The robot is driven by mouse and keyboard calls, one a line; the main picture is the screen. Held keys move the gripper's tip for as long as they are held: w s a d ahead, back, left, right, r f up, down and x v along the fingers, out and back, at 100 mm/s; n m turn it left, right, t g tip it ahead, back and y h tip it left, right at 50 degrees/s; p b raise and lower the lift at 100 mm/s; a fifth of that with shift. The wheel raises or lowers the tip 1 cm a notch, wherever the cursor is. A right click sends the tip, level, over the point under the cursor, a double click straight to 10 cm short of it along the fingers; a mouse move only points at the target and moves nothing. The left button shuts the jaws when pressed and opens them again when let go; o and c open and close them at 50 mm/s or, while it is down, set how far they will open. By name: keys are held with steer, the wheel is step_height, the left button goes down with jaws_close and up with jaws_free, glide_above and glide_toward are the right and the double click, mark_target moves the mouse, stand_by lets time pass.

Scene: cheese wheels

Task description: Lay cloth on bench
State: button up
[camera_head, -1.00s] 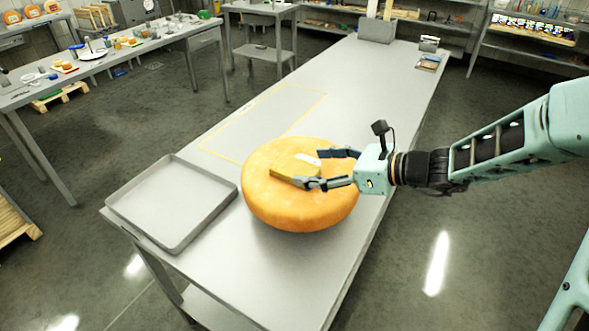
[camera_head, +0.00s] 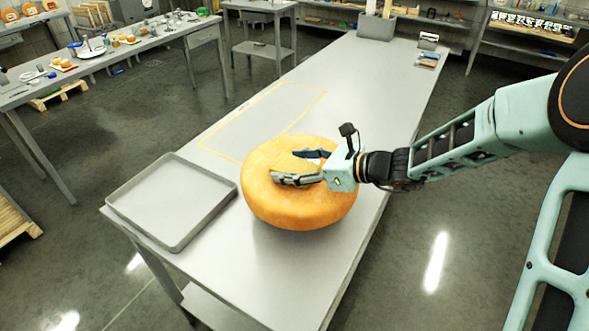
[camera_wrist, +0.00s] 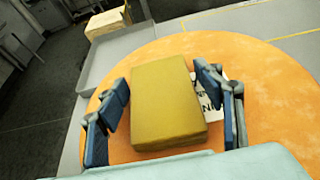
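A yellow folded cloth (camera_wrist: 168,105) lies as a thick block on top of a large orange cheese wheel (camera_head: 300,212), seen in the wrist view. In the head view the cloth is hard to make out behind my fingers and against the cheese. My gripper (camera_head: 287,167) is open over the top of the wheel. In the wrist view its fingers stand on the left and right of the cloth, with a visible gap on the left and a narrower one on the right. The wheel rests on the grey bench (camera_head: 375,95).
A yellow outline (camera_head: 240,118) marks an empty rectangle on the bench behind the wheel. A shallow grey tray (camera_head: 172,203) lies at the left front. A white label (camera_wrist: 208,96) is on the cheese beside the cloth. Small items stand at the bench's far end.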

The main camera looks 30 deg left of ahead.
steer(key=c, duration=0.9)
steer(key=shift+o, duration=0.2)
